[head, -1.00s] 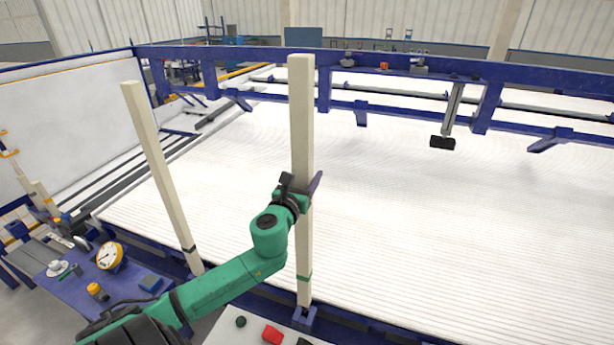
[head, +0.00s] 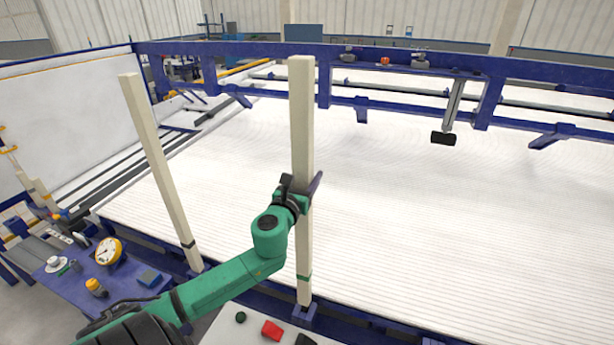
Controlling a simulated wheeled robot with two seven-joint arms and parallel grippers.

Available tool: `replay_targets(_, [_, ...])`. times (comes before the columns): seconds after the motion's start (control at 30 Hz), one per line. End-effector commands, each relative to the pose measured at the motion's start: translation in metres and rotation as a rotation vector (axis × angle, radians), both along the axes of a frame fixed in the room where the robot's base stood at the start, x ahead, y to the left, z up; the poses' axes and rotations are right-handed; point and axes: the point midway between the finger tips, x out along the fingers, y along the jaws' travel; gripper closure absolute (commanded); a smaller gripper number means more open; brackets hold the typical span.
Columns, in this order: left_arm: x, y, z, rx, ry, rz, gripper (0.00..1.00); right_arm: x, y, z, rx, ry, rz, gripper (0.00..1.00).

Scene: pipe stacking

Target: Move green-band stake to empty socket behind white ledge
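The green-band stake (head: 302,130) is a tall pale post, nearly upright, with a green band near its lower end. My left gripper (head: 300,189) is around its middle, with a finger on each side, and appears shut on it. The stake's foot meets or overlaps a blue socket (head: 304,315) in the picture; I cannot tell whether it is inside. This socket lies just behind the white ledge (head: 235,333) at the bottom edge. A second pale stake (head: 160,165) with a dark band stands to the left, leaning in the picture. My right gripper is not in view.
On the white ledge are a red item (head: 271,330), a small green ball (head: 241,317) and a dark object (head: 305,340). A blue table (head: 125,290) at left holds a dial (head: 108,251) and small items. A wide ribbed white bed (head: 430,220) lies behind.

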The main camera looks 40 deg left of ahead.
Motion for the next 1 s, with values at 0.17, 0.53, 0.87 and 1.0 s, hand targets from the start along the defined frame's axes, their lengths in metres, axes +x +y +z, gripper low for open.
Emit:
replay_targets(0.17, [0.000,0.000,0.001,0.002,-0.006,0.000,1.00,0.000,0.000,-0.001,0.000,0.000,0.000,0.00])
replay_targets(0.53, [0.000,0.000,-0.003,0.002,-0.005,0.000,1.00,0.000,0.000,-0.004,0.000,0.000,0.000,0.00])
replay_targets(0.87, [0.000,0.000,-0.018,0.002,-0.005,0.000,1.00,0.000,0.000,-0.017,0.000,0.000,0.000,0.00])
replay_targets(1.0, [0.000,0.000,-0.024,0.002,-0.005,0.000,1.00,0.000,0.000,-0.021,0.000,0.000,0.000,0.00])
